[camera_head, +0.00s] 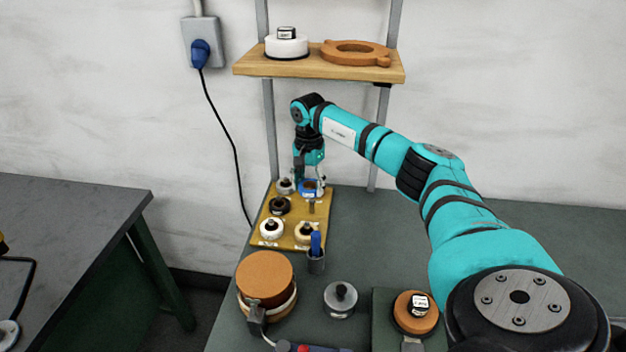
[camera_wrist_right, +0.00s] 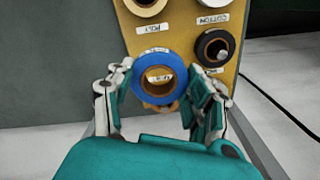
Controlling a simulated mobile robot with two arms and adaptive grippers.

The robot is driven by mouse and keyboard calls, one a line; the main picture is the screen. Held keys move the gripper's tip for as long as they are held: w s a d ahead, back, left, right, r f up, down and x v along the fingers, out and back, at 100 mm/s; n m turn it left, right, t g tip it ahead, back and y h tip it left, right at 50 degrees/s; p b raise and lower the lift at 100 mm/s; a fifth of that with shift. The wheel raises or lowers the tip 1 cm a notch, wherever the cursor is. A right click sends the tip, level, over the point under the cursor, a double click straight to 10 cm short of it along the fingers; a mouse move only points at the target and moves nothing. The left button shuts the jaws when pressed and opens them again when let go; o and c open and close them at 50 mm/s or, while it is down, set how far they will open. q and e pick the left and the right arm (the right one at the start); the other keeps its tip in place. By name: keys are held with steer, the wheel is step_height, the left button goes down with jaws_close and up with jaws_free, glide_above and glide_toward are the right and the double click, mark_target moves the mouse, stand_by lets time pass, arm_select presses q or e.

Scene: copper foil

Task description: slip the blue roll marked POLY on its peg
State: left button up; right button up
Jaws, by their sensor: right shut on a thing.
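My right gripper (camera_head: 309,182) is shut on the blue roll (camera_head: 308,188) over the far right part of the yellow peg board (camera_head: 255,240). In the right wrist view the blue roll (camera_wrist_right: 138,82) sits between the two fingers (camera_wrist_right: 160,95), its open hole facing the camera. A small white label shows through the hole. Another label on the board (camera_wrist_right: 178,30), reading POLY, lies just beyond the roll. A bare peg (camera_head: 311,206) stands on the board nearer than the roll. I cannot tell whether the roll is around a peg. My left gripper is not in view.
Grey-white (camera_head: 284,187), black (camera_head: 279,206), white (camera_head: 271,230) and cream (camera_head: 306,233) rolls stand on the board. A cup with a blue item (camera_head: 316,262), an orange-topped drum (camera_head: 265,275) and a grey spool (camera_head: 340,298) are nearer. A shelf (camera_head: 320,68) is above.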

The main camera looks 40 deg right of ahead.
mark_target(311, 201)
steer(key=shift+s+d+f+b, duration=0.1)
steer(key=shift+d+f+b, duration=0.15)
steer(key=shift+f, duration=0.35)
steer(key=shift+d+f+b, duration=0.1)
steer(key=shift+f+b, duration=0.25)
steer(key=shift+f, duration=0.25)
steer(key=shift+r, duration=0.2)
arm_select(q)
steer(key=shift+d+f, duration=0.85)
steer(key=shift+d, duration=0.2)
arm_select(e)
steer(key=shift+a+f, duration=0.1)
steer(key=shift+f, duration=0.35)
arm_select(q)
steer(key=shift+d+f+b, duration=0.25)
steer(key=shift+b, duration=0.05)
arm_select(e)
steer(key=shift+f, duration=0.4)
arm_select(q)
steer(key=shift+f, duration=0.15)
arm_select(e)
steer(key=shift+f, duration=0.15)
arm_select(q)
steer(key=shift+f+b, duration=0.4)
steer(key=shift+b, duration=0.15)
arm_select(e)
steer(key=shift+f, duration=0.6)
steer(key=shift+f, duration=0.15)
